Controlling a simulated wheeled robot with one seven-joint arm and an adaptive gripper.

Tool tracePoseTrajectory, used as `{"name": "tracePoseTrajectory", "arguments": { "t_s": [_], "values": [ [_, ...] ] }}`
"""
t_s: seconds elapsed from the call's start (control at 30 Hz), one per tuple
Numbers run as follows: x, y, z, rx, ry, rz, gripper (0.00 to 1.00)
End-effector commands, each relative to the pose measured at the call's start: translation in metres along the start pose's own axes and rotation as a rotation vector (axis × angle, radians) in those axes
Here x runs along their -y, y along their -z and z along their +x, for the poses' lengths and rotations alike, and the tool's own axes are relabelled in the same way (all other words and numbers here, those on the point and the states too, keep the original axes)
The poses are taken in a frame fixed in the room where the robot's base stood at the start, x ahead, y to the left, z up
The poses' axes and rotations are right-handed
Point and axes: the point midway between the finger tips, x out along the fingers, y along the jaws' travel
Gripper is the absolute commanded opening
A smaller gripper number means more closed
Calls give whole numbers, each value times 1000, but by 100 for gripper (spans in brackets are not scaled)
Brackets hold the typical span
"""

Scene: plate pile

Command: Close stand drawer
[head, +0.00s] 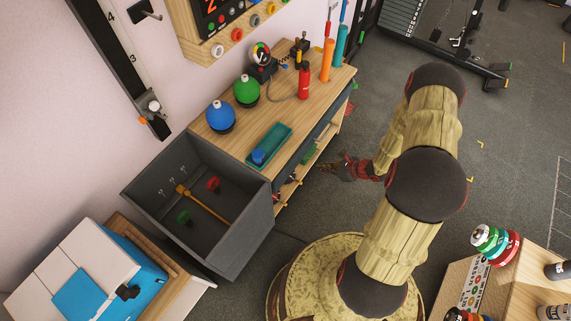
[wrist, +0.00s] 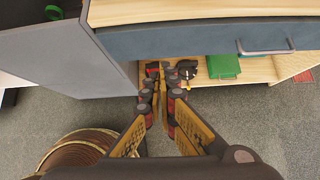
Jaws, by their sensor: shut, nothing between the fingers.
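The stand (head: 228,152) is a long wooden bench with a pale top, along the wall in the head view. Its dark blue-grey drawer front (wrist: 200,40) runs below the top edge in the wrist view, with a metal bar handle (wrist: 266,47) at right. The front looks close to the top's edge; any small gap is hard to judge. My gripper (wrist: 161,80) is shut and empty, low in front of the stand, below and left of the handle. In the head view my gripper (head: 335,168) is beside the stand's front, apart from it.
A green box (wrist: 224,66) lies on the lower shelf. Floor in front is clear.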

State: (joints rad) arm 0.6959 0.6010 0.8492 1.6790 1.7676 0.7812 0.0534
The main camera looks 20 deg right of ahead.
Motion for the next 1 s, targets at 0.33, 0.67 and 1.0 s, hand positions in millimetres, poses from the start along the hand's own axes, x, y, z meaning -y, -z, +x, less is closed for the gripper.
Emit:
{"name": "tracePoseTrajectory", "arguments": {
  "t_s": [0.33,0.67,1.0],
  "values": [
    [0,0,29,1,-1,-35,0],
    [1,0,94,1,-1,-36,0],
    [1,-26,126,2,1,-36,0]
  ]
}}
